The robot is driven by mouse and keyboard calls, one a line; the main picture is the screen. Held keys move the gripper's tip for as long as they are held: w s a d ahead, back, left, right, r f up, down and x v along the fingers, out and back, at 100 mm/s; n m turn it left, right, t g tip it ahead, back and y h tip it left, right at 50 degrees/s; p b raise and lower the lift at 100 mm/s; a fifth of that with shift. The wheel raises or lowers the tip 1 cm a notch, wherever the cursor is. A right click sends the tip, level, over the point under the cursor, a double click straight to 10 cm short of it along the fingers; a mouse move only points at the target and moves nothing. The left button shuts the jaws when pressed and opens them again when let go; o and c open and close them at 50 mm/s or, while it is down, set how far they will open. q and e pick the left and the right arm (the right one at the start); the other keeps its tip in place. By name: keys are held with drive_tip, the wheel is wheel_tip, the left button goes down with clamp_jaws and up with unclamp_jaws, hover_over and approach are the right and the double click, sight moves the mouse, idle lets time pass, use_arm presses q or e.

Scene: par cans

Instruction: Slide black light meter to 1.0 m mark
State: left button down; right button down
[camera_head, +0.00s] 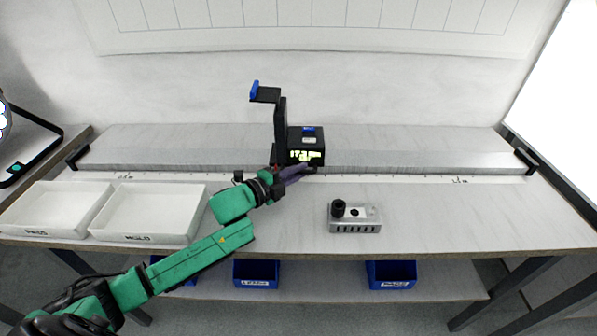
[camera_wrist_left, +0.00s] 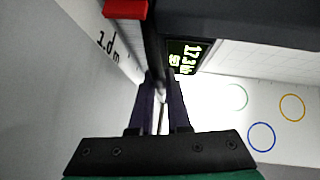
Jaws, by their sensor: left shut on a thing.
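The black light meter (camera_head: 308,138) sits on the long grey rail near its middle, with a lit yellow-green display and a dark upright post beside it. My left gripper (camera_head: 303,171) is at the meter's front lower edge, shut on a thin dark part of it. In the left wrist view the purple fingertips (camera_wrist_left: 160,95) are close together below the meter's lit display (camera_wrist_left: 187,54). A "1.0 m" label (camera_wrist_left: 107,45) lies on the white scale there, close to a red pointer (camera_wrist_left: 126,9). In the head view the gripper hides this part of the scale.
The long rail (camera_head: 420,160) has a black handle at each end. Two white trays (camera_head: 150,212) stand at front left. Blue bins (camera_head: 390,274) are below the bench. The bench at right is clear.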

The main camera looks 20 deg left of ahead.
sight(314, 171)
use_arm(q)
drive_tip(key=shift+f, duration=0.15)
drive_tip(key=shift+w+d, duration=0.25)
drive_tip(key=shift+d, duration=0.45)
drive_tip(key=shift+w+d, duration=0.2)
drive_tip(key=shift+d, duration=0.45)
drive_tip(key=shift+w+d, duration=0.25)
drive_tip(key=shift+d, duration=0.45)
drive_tip(key=c, duration=0.9)
unclamp_jaws()
drive_tip(key=shift+s+a, duration=0.1)
drive_tip(key=v, duration=1.4)
drive_tip(key=shift+s+a, duration=0.1)
drive_tip(key=shift+s, duration=0.05)
